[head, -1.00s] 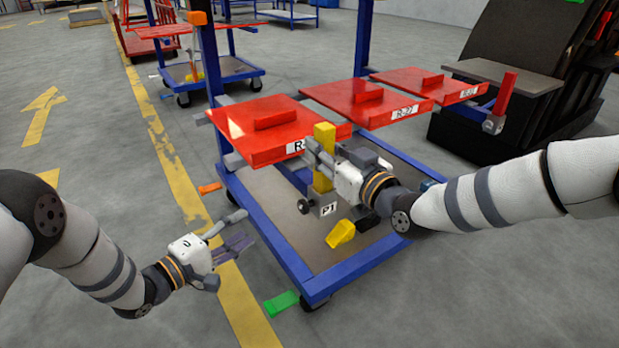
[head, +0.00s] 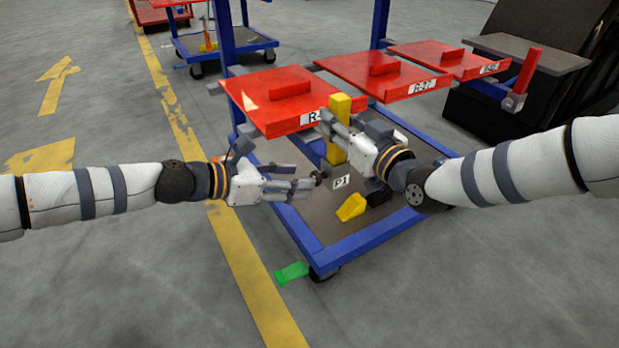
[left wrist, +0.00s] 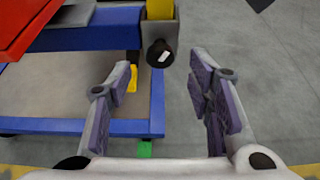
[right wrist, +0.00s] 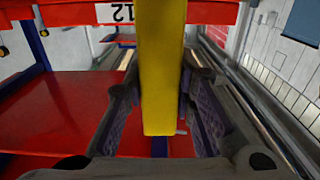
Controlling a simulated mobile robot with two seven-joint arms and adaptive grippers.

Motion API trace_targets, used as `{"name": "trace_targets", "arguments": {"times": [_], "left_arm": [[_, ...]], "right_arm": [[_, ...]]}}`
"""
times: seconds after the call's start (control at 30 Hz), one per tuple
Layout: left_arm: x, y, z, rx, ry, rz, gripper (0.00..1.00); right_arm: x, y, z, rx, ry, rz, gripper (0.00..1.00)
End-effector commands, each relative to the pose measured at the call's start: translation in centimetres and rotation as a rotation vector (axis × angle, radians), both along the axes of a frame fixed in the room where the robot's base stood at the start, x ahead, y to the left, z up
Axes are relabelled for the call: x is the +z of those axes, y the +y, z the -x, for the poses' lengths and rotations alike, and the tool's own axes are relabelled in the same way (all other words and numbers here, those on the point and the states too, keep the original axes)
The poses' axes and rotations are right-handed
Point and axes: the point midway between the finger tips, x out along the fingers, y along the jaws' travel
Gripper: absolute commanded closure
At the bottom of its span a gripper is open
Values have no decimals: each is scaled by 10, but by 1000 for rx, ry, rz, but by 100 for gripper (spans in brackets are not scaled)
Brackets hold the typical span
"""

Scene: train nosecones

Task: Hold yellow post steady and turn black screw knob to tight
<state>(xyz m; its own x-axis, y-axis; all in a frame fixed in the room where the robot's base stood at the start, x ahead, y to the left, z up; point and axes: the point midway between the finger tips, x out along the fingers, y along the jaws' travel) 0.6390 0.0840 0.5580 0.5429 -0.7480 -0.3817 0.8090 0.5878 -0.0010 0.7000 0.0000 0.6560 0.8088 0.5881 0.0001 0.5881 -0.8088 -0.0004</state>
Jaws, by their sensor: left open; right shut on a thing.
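The yellow post (head: 338,128) stands upright at the cart's near side, in a grey holder with a P1 label (head: 341,181). My right gripper (head: 330,128) is shut on the post; in the right wrist view the post (right wrist: 161,70) lies between its fingers. The black screw knob (left wrist: 160,53) is on the grey holder (left wrist: 165,30), below the post, in the left wrist view. In the head view the knob (head: 319,178) is partly hidden near my left fingertips. My left gripper (head: 308,189) is open, with the knob ahead of it and apart from its fingers in the left wrist view.
The blue cart (head: 368,240) carries red trays (head: 290,103) above the post's base. A yellow wedge-shaped piece (head: 351,207) is low on the cart. A green piece (head: 291,272) sticks out at the cart's front corner. Floor left of the cart is clear.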

Motion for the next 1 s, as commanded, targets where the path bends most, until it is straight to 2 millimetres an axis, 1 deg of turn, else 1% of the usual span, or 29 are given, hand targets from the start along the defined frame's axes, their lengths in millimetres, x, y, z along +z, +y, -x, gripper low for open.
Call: {"name": "trace_targets", "arguments": {"times": [0.03,0.1,0.23,0.53,0.57,0.6,0.67,0.7,0.73,0.77,1.0], "left_arm": [[-5,-9,-5,-1,0,0,53],[-10,-19,-13,-1,1,1,53],[-16,-30,-21,0,1,-1,53],[-17,-33,-24,2,0,-1,53],[-17,-33,-24,2,0,-1,57],[-17,-33,-24,1,-1,-2,66],[-17,-33,-24,1,0,-3,80],[-17,-33,-24,1,0,-3,89],[-17,-33,-24,1,0,-3,96],[-17,-33,-24,1,0,-3,100],[-17,-33,-24,1,-9,-8,100]], "right_arm": [[0,0,0,0,0,0,100],[0,0,0,0,0,0,100],[0,0,0,-1,0,0,100],[0,0,0,0,0,0,100],[0,0,0,0,0,0,100],[0,0,0,0,0,0,100],[0,0,0,0,0,0,100],[0,0,0,0,0,0,100],[0,0,0,0,0,0,100],[0,0,0,0,0,0,100],[0,0,0,0,0,0,100]]}}
